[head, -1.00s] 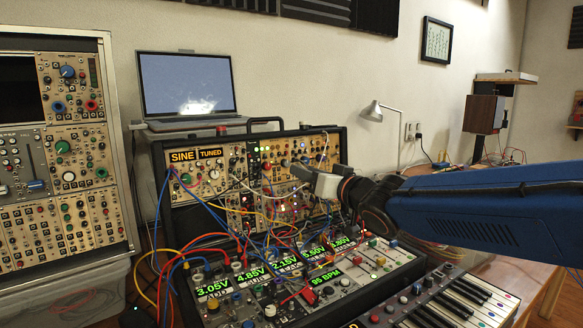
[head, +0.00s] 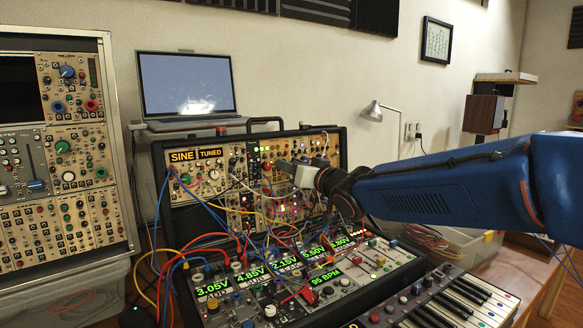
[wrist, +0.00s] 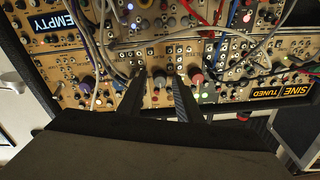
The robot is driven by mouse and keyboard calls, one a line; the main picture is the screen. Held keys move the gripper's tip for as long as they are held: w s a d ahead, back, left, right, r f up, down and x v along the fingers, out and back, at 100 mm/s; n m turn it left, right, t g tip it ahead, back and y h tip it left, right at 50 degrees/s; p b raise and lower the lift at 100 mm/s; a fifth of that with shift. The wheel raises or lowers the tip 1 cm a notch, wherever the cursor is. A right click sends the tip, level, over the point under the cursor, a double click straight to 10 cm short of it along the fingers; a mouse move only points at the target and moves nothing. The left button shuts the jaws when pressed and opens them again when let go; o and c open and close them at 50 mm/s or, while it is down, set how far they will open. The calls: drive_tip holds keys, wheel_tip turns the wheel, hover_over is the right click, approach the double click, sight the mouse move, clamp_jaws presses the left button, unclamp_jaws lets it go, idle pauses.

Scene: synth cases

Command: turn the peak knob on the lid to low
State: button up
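The lid (head: 343,150) stands upright at the back of the synth case, with tan module panels full of small knobs, jacks and cables. It shows upside down in the wrist view (wrist: 232,97). I cannot read a label that marks the peak knob. My gripper (head: 279,165) is in front of the lid's upper middle in the head view. In the wrist view my gripper (wrist: 157,74) has its two fingers apart, pointing at the panel. A small dark knob (wrist: 159,78) shows in the gap between the fingertips. I cannot tell if the fingers touch it.
Patch cables (head: 270,220) hang across the lid's lower part and down to the lower modules with green displays (head: 285,256). A keyboard (head: 460,303) is at front right. A laptop (head: 187,85) stands behind the lid. A module rack (head: 75,190) is at left.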

clamp_jaws()
drive_tip(key=shift+n, duration=0.4)
drive_tip(key=n+g, duration=0.1)
drive_tip(key=n, duration=0.8)
drive_tip(key=n+g, duration=0.1)
drive_tip(key=n, duration=0.7)
drive_tip(key=shift+w+d+r+n, duration=0.1)
drive_tip(key=shift+d+r+n, duration=0.05)
drive_tip(key=shift+n, duration=0.25)
drive_tip(key=shift+o, duration=1.2)
unclamp_jaws()
